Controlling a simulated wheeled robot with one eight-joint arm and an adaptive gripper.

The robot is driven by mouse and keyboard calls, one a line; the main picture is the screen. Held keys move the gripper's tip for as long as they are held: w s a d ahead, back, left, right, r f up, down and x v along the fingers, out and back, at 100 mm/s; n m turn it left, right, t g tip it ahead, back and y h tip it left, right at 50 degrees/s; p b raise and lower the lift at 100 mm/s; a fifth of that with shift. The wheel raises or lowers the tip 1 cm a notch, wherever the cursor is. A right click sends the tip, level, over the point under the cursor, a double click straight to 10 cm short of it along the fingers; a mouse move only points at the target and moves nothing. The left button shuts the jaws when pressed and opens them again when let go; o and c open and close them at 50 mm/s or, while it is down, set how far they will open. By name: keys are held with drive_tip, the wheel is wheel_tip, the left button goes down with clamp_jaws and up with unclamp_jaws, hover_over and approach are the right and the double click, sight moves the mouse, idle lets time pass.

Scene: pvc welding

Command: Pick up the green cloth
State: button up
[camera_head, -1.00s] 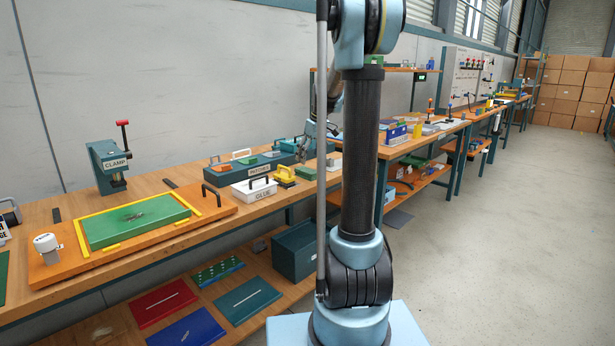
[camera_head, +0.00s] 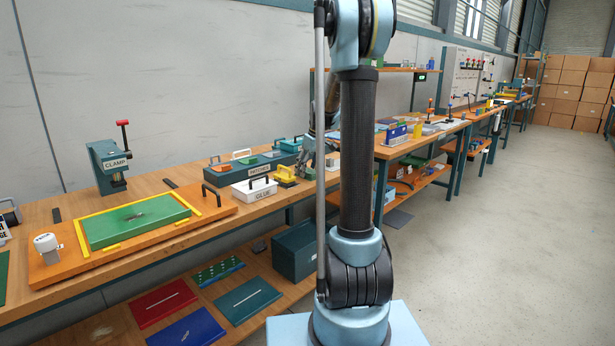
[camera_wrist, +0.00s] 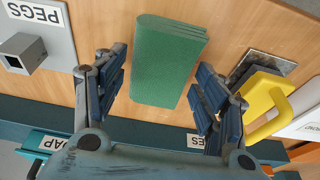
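The green cloth (camera_wrist: 166,62) is a folded, flat-looking block lying on the wooden bench top in the wrist view. My gripper (camera_wrist: 160,88) is open, with one finger on each side of the cloth's near end and bare wood showing between fingers and cloth. Whether the fingertips are down at the cloth's height cannot be told.
A yellow-handled tool (camera_wrist: 265,98) with a dark metal plate lies close to the right finger. A grey square peg holder (camera_wrist: 25,54) stands at left on the PEGS plate.

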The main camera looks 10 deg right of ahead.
sight(309, 170)
drive_tip(key=c, duration=0.5)
wheel_tip(309, 170, up, 10)
drive_tip(key=shift+r, duration=0.1)
idle(0.4)
